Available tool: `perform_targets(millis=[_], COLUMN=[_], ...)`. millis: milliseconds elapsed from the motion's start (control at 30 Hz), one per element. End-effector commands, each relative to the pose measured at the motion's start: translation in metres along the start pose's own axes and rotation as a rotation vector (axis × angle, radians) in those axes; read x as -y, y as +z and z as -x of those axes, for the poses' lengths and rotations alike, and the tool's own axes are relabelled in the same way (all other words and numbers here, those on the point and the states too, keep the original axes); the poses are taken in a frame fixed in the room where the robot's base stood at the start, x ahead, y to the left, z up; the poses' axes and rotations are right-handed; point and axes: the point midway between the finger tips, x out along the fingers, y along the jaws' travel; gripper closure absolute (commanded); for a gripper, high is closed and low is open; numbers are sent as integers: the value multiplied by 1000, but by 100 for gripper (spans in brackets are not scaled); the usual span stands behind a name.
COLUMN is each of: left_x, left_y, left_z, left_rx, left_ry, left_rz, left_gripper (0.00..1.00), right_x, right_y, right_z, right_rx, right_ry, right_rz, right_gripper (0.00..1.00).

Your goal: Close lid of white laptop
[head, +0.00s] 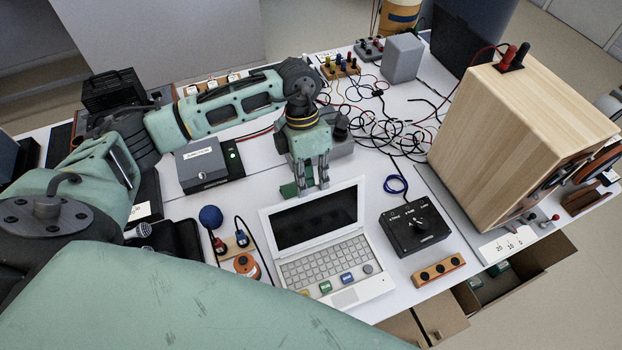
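The white laptop (325,262) stands open on the white table in the head view, its dark screen (316,219) raised and its keyboard facing the near edge. My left gripper (312,188) points down just behind the top edge of the lid, near its middle. Its fingers look slightly apart with nothing seen between them; whether they touch the lid is not clear. My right gripper does not show.
A black control box (415,227) stands right of the laptop, with a wooden block (438,269) in front. A large wooden speaker (513,135) fills the right side. Tangled cables (400,135) lie behind. A blue ball (210,216) and an orange spool (246,265) are left.

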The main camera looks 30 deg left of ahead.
Motion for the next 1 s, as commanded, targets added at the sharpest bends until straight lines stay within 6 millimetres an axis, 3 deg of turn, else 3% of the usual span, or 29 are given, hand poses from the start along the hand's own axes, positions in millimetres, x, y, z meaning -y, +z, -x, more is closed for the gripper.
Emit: perform_targets(millis=[267,700,1000], left_x=[25,94,121], left_y=[0,0,0], left_z=[-2,-23,-36], left_rx=[0,0,0], left_ry=[-2,-4,-4], left_rz=[-5,-7,-3], left_gripper=[100,100,100], right_x=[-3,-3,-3], right_y=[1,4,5], right_z=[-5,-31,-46], right_rx=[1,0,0], right_ry=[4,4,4], right_rz=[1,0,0], right_gripper=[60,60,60])
